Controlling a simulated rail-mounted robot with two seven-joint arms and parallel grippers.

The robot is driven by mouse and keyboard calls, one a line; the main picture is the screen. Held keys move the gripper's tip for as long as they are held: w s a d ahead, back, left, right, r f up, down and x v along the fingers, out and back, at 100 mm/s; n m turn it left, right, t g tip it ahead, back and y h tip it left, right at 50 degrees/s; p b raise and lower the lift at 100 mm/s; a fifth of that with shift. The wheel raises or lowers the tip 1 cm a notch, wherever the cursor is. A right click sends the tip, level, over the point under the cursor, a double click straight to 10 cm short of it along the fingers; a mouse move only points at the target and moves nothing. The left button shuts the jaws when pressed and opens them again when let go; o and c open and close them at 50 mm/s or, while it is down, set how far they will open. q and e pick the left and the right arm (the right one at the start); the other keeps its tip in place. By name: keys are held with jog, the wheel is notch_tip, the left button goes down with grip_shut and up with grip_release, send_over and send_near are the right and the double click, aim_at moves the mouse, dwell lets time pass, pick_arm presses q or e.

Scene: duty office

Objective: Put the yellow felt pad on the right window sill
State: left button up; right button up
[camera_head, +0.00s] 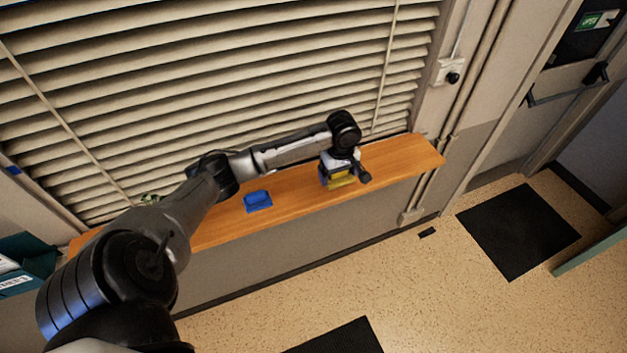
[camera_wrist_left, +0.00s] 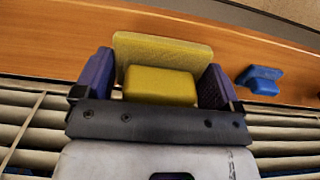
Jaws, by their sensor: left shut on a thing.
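The yellow felt pad (camera_head: 341,182) is at the right part of the orange-brown wooden window sill (camera_head: 400,158). It is a flat yellow plate with a raised yellow block, and it shows large in the left wrist view (camera_wrist_left: 160,85). My left gripper (camera_head: 338,174) is shut on it, with a dark purple finger on either side of the block. The gripper hides part of the pad in the head view. I cannot tell whether the pad touches the sill. My right gripper is not in view.
A blue pad (camera_head: 258,201) lies on the sill to the left of my gripper. Slatted blinds (camera_head: 230,80) rise behind the sill. A dark green box (camera_head: 28,262) stands at the far left. The sill's right end is bare. Dark mats (camera_head: 518,231) lie on the floor.

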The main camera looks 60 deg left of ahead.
pick_arm(q)
jog(key=a+f, duration=0.1)
jog(key=a, duration=0.1)
jog(key=w+a+f, duration=0.1)
jog(key=a+f, duration=0.1)
jog(key=a, duration=0.1)
jog(key=w+a+f, duration=0.1)
jog(key=a, duration=0.1)
jog(key=shift+a+f, duration=0.3)
jog(key=shift+f, duration=2.05)
jog(key=shift+f, duration=0.15)
jog(key=o, duration=0.6)
jog(key=shift+o, duration=0.2)
